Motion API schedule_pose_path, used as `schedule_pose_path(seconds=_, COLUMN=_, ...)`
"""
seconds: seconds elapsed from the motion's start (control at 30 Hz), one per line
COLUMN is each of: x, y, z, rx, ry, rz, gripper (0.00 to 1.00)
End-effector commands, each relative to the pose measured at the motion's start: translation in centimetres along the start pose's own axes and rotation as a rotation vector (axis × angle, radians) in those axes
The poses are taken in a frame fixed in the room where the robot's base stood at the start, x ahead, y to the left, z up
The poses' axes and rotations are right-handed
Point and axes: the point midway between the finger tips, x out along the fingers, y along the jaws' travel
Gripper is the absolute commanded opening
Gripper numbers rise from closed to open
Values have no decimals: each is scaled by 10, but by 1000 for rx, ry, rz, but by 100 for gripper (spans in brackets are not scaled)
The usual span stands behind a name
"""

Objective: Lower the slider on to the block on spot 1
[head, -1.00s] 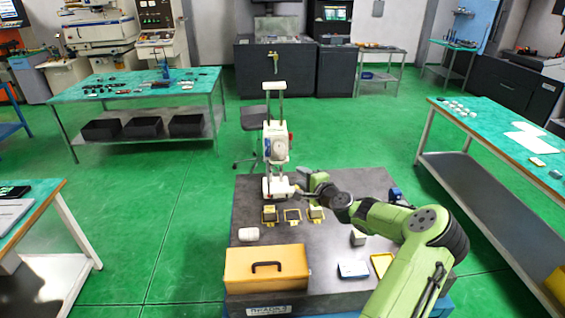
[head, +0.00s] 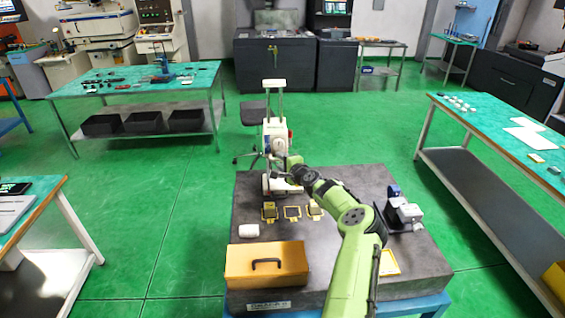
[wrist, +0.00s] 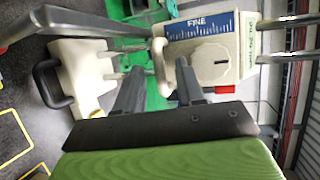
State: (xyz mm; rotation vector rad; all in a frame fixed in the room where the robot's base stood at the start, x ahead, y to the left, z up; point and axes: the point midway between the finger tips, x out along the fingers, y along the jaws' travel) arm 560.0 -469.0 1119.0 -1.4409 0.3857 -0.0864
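The slider (head: 275,130) is a white box on the two upright posts of a white gauge, well above its base (head: 270,184). In the wrist view the slider (wrist: 235,45) carries a blue FINE scale and a red part. In the head view my gripper is partly hidden by my arm. Blocks sit in the left yellow frame (head: 269,212) and right yellow frame (head: 316,208); no spot number is legible.
The middle yellow frame (head: 292,212) looks empty. A white cylinder (head: 249,231) and a yellow case (head: 266,264) stand at the front left of the dark table (head: 345,174). My arm crosses the table's front right.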

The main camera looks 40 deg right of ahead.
Motion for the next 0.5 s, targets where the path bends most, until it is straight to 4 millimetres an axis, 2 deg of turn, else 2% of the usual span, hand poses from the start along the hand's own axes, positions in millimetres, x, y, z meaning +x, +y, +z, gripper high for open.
schedule_pose_path(seconds=0.03, x=0, y=0, z=0, rx=0, ry=0, rz=0, gripper=33)
schedule_pose_path(seconds=0.2, x=0, y=0, z=0, rx=0, ry=0, rz=0, gripper=7)
schedule_pose_path(seconds=0.27, x=0, y=0, z=0, rx=0, ry=0, rz=0, gripper=0)
schedule_pose_path(seconds=0.5, x=0, y=3, z=0, rx=-1, ry=0, rz=0, gripper=0)
